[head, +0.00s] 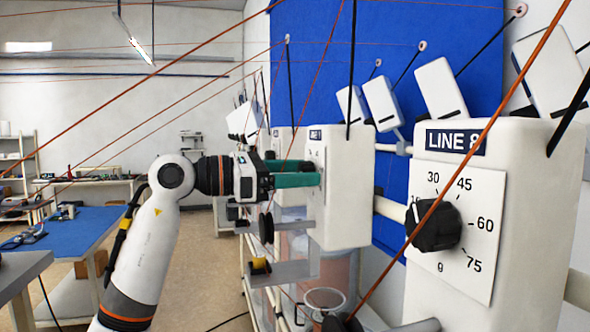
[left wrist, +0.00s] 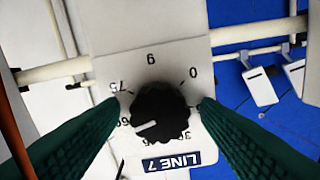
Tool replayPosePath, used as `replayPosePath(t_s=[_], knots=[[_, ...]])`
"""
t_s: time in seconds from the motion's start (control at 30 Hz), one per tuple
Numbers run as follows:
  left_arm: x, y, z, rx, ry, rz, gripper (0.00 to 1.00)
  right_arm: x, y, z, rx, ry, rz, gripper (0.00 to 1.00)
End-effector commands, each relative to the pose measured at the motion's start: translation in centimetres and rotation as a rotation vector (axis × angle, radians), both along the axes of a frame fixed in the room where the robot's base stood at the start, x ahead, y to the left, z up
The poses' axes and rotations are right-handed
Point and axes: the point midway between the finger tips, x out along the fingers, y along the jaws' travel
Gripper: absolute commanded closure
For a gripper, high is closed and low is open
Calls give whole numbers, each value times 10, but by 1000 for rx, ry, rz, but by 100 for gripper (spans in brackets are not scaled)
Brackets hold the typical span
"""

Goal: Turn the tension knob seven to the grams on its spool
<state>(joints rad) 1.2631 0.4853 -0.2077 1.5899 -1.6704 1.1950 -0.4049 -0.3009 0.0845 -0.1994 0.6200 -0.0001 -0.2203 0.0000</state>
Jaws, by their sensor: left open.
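The tension knob of line 7 (left wrist: 160,108) is a black ridged dial on a white panel, seen upside down in the left wrist view. Its white mark points to the lower left there, around the 60 side of the scale. My left gripper (head: 305,173) is open at the line 7 unit (head: 340,195), its green fingers (left wrist: 158,104) on either side of the knob. I cannot tell whether they touch it. The LINE 7 label (left wrist: 172,160) shows below the knob. A spool with yellow (head: 259,266) sits below the gripper; no grams are readable on it.
The line 8 unit (head: 480,145) with its black knob (head: 433,224) stands close at the right. Orange strands cross the view. A blue-topped table (head: 75,232) stands at the left, with open floor between it and the feeders.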

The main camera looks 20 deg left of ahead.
Motion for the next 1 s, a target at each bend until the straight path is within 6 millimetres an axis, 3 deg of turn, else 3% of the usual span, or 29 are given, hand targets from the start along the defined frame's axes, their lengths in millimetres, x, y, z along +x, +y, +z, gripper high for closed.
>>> replayPosePath(t_s=[0.13,0.4,0.73,1.0], knots=[[0,0,0,0,0,0,46,0,0,0,0,0,-1,100],[0,0,0,0,0,0,87,1,2,0,2,-1,-2,100],[0,1,0,-30,46,2,87,1,7,0,9,-1,-3,100],[0,2,0,-132,198,2,87,1,7,2,9,-1,-2,100]])
